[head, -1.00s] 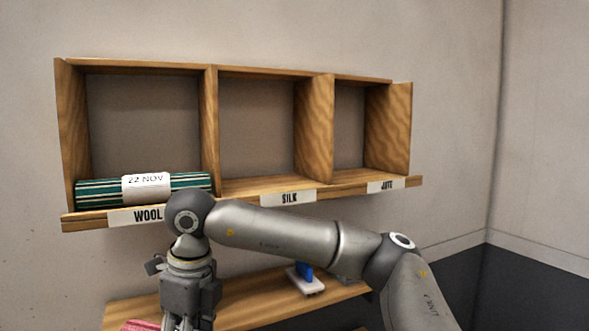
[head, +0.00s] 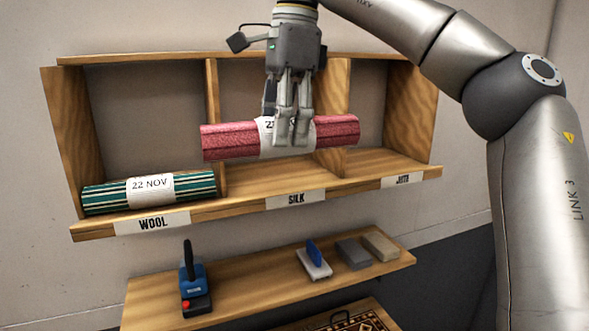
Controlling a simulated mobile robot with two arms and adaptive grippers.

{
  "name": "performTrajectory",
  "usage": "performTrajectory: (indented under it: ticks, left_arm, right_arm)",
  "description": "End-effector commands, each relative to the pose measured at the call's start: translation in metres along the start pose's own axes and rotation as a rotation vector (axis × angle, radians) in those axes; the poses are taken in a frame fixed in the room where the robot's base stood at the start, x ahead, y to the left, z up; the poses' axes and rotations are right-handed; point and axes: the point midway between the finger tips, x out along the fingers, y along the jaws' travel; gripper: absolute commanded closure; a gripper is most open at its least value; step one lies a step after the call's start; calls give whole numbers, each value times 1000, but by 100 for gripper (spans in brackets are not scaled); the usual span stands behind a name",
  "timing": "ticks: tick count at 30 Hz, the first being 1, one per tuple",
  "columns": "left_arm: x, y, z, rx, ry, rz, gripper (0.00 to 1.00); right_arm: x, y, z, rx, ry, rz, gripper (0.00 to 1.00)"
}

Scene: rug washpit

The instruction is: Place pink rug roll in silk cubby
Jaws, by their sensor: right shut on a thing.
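The pink rug roll (head: 228,142) has a white label band around its middle, partly hidden by fingers. My right gripper (head: 290,138) points down and is shut on the roll at its middle. It holds the roll level, in front of the cubby shelf and above the floor of the silk cubby (head: 270,178). The roll's left end reaches across the wool divider and its right end across the silk-jute divider, as seen here. The silk label (head: 296,199) is on the front edge below. My left gripper is not in view.
A teal striped roll (head: 110,196) lies in the wool cubby. The jute cubby (head: 375,162) is empty. A lower shelf (head: 240,286) holds a blue and black tool (head: 195,283), a brush (head: 314,262) and two blocks (head: 354,253). A patterned rug (head: 345,320) shows below.

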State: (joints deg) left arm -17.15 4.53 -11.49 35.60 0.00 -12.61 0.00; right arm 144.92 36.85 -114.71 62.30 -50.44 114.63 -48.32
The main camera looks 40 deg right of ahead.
Motion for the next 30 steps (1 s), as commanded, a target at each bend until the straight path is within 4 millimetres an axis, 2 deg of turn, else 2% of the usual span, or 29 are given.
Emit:
performTrajectory:
  ticks: [2,5,15,18,23,30]
  left_arm:
    - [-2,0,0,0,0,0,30]
    - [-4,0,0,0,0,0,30]
    - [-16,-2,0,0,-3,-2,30]
    - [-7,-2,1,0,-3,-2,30]
    - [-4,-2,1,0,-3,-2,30]
    - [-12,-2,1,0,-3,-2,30]
  right_arm:
    - [-5,-2,-1,-10,-1,1,86]
    - [-1,-13,-7,-13,-2,5,86]
    - [29,-83,-40,-11,-2,6,86]
    - [52,-97,-49,-13,-2,7,86]
    - [71,-114,-59,-14,-2,5,86]
    - [84,-126,-67,-13,0,5,86]
